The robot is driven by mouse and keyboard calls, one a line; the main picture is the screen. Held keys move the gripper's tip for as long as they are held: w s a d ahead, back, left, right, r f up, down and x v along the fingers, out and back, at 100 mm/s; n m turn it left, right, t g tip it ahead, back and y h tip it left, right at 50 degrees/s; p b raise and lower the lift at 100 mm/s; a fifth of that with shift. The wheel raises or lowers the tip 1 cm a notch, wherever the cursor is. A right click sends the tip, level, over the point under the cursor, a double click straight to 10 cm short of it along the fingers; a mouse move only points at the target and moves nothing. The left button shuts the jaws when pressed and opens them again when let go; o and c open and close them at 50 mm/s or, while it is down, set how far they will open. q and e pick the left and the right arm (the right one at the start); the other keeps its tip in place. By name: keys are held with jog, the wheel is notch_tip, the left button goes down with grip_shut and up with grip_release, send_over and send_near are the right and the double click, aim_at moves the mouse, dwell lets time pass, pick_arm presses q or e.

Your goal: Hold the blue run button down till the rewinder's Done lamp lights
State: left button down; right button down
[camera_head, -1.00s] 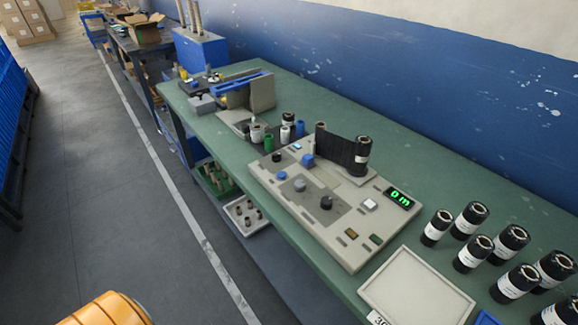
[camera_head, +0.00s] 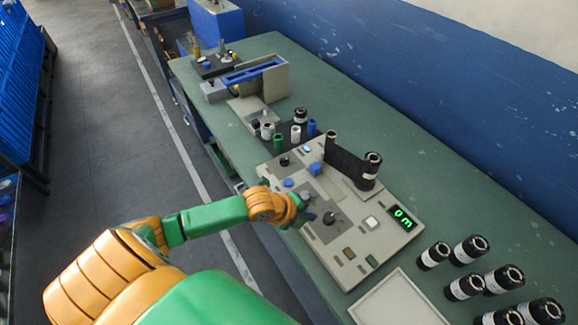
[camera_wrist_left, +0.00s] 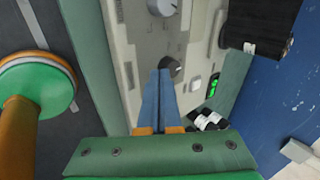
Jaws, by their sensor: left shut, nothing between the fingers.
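The grey rewinder panel (camera_head: 290,158) sits on the green bench. A blue round button (camera_head: 288,183) and a larger blue knob (camera_head: 314,168) show on it; I cannot tell which is the run button. The panel's display (camera_head: 403,217) reads "0 m" in green. An amber lamp (camera_head: 348,253) and a green lamp (camera_head: 372,261) look dim; their labels are unreadable. My left gripper (camera_head: 308,214) is over the panel's near side, shut and empty. In the left wrist view its blue fingers (camera_wrist_left: 165,76) point at the black knob (camera_wrist_left: 171,66); contact cannot be told. My right gripper is not in view.
Small cylinders (camera_head: 296,134) and another machine (camera_head: 255,75) stand to the left. Free bench lies behind the panel.

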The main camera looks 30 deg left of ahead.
aim_at(286, 185)
pick_arm(q)
jog(key=w+a+r+m+t, duration=0.1)
jog(key=w+a+r+m, duration=0.2)
jog(key=a, duration=0.3)
jog(key=w+a+r+m+t+y, duration=0.1)
jog(key=w+a+r+m, duration=0.3)
jog(key=a, duration=0.3)
jog(key=shift+w+m, duration=0.3)
jog(key=shift+w, duration=0.2)
notch_tip(286, 185, down, 8)
jog(key=b, duration=0.7)
jog(key=shift+d+f+b, duration=0.1)
jog(key=shift+f+b, duration=0.05)
jog(key=shift+b, duration=0.25)
jog(key=shift+f, duration=0.15)
jog(key=shift+f+b, duration=0.3)
jog(key=shift+f, duration=0.1)
